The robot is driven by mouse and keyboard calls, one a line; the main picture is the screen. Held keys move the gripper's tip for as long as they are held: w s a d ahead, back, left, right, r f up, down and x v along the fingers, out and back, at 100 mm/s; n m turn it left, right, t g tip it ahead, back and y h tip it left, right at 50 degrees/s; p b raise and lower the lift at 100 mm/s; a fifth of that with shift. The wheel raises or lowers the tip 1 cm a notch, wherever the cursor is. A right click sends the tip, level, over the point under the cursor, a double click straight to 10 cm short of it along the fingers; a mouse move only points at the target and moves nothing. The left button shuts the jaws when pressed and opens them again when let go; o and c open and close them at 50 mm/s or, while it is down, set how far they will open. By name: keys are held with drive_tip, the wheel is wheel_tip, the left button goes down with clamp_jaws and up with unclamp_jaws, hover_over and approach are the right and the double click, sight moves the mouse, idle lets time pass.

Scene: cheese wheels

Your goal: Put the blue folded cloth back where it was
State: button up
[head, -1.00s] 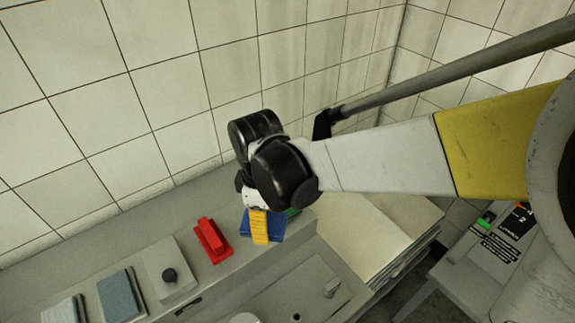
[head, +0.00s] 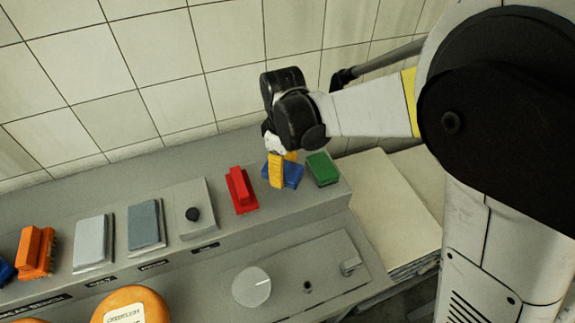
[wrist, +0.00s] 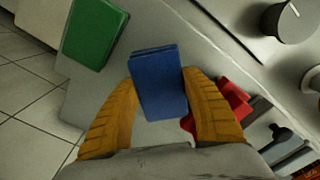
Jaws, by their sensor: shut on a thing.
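The blue folded cloth (wrist: 160,85) is between the two yellow fingers of my gripper (wrist: 160,100), which is shut on it. In the head view the cloth (head: 293,174) is at the right part of the grey ledge, partly hidden by a finger of my gripper (head: 281,172). I cannot tell whether it touches the ledge or hangs just above it. A green folded cloth (head: 322,169) lies just to its right, apart from it; it also shows at upper left in the wrist view (wrist: 95,33).
A red brush-like block (head: 241,190) stands left of the cloth. Further left on the ledge (head: 190,165) are a black-knobbed plate (head: 188,207), a dark grey pad (head: 146,225), a light grey pad (head: 94,243) and an orange brush (head: 36,252). A tiled wall rises behind.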

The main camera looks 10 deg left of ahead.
drive_tip(key=shift+f+b, duration=0.5)
drive_tip(key=shift+f, duration=1.35)
drive_tip(key=shift+d, duration=0.1)
drive_tip(key=shift+f, duration=0.1)
drive_tip(key=o, duration=1)
